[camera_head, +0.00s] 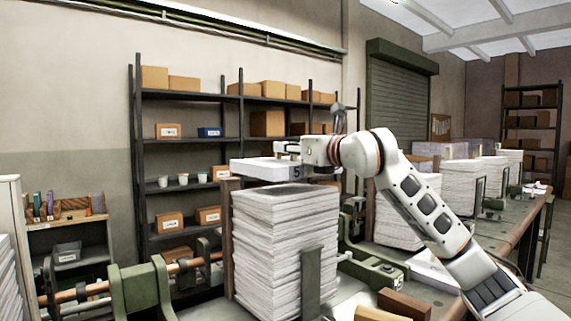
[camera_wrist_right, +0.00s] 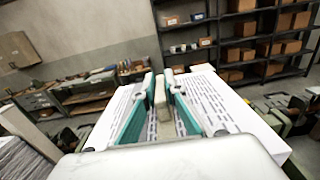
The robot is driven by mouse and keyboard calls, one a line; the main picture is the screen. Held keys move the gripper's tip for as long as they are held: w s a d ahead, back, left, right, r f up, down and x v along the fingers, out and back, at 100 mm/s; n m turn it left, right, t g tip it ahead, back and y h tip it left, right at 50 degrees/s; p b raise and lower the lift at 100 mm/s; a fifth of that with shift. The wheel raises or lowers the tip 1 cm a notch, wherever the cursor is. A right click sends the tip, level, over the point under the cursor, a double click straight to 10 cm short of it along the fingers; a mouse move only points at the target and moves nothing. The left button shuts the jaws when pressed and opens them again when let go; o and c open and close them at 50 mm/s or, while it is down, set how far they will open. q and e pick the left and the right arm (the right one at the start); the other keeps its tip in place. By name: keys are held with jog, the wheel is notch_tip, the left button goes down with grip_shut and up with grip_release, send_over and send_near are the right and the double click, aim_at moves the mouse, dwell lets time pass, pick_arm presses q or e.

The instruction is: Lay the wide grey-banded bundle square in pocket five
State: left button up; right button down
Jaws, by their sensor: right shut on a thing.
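The white printed bundle (camera_wrist_right: 110,112) spreads to both sides of my right gripper (camera_wrist_right: 161,88) in the right wrist view. Its teal fingers are shut on the bundle's middle, where a pale grey-beige strip, seemingly the band, shows between them. In the head view the gripper (camera_head: 290,156) is at the top of a tall paper stack (camera_head: 285,245), with the flat white bundle (camera_head: 262,169) at its level. A "5" mark (camera_head: 296,172) shows at the bundle's front edge. My left gripper is not in view.
Brown posts (camera_head: 228,215) and a green upright (camera_head: 313,280) stand close around the stack. More paper stacks (camera_head: 460,188) line the bench to the right. Shelving with boxes (camera_head: 265,123) stands behind. A green clamp-like frame (camera_head: 140,290) is at lower left.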

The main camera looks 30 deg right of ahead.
aim_at(286, 161)
notch_tip(286, 161, down, 3)
jog(key=shift+f+b, duration=0.15)
jog(key=shift+b, duration=0.15)
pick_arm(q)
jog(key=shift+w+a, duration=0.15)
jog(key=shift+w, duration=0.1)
pick_arm(e)
jog(key=c, duration=2.4)
grip_release()
jog(key=shift+f, duration=0.2)
jog(key=o, duration=0.3)
jog(key=shift+r, duration=0.1)
